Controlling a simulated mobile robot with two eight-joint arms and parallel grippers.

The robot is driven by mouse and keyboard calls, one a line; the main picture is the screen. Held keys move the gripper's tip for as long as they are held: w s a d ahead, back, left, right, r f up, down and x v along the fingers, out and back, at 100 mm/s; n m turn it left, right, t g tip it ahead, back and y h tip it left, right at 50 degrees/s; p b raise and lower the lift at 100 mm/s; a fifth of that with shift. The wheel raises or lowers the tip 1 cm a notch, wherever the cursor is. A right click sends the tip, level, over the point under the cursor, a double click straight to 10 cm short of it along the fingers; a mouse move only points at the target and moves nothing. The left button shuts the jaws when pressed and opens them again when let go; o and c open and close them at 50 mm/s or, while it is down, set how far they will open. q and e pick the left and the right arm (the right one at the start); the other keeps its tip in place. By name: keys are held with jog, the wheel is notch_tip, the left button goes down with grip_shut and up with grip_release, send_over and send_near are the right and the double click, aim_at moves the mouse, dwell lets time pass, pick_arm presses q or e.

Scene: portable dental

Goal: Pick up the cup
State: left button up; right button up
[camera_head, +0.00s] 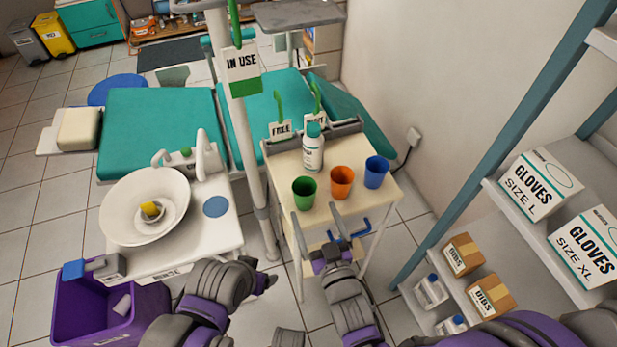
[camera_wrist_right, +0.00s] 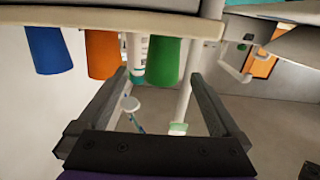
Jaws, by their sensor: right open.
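Three cups stand upright in a row on the small cream table (camera_head: 283,168): a green cup (camera_head: 304,193), an orange cup (camera_head: 341,182) and a blue cup (camera_head: 376,172). My right gripper (camera_head: 316,211) is open and empty at the table's front edge, in front of the green and orange cups. In the right wrist view, which is upside down, the green cup (camera_wrist_right: 166,62) shows beyond the gap between the open fingers (camera_wrist_right: 158,80). The orange cup (camera_wrist_right: 102,55) is left of it, the blue cup (camera_wrist_right: 48,50) farther left.
A pole (camera_head: 245,140) rises left of the table. A white basin (camera_head: 118,212) is farther left, above a purple bin (camera_head: 75,310). Shelves with glove boxes (camera_head: 541,183) stand right.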

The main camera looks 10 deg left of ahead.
aim_at(302, 186)
jog(key=x, duration=0.4)
jog(key=shift+w+a+r, duration=0.1)
jog(key=shift+w+a, duration=0.05)
jog(key=shift+a, duration=0.05)
jog(key=shift+f+p+x, duration=0.2)
jog(key=shift+p+x, duration=0.15)
jog(key=shift+x, duration=2.65)
jog(key=shift+a, duration=0.1)
jog(key=c, duration=1.4)
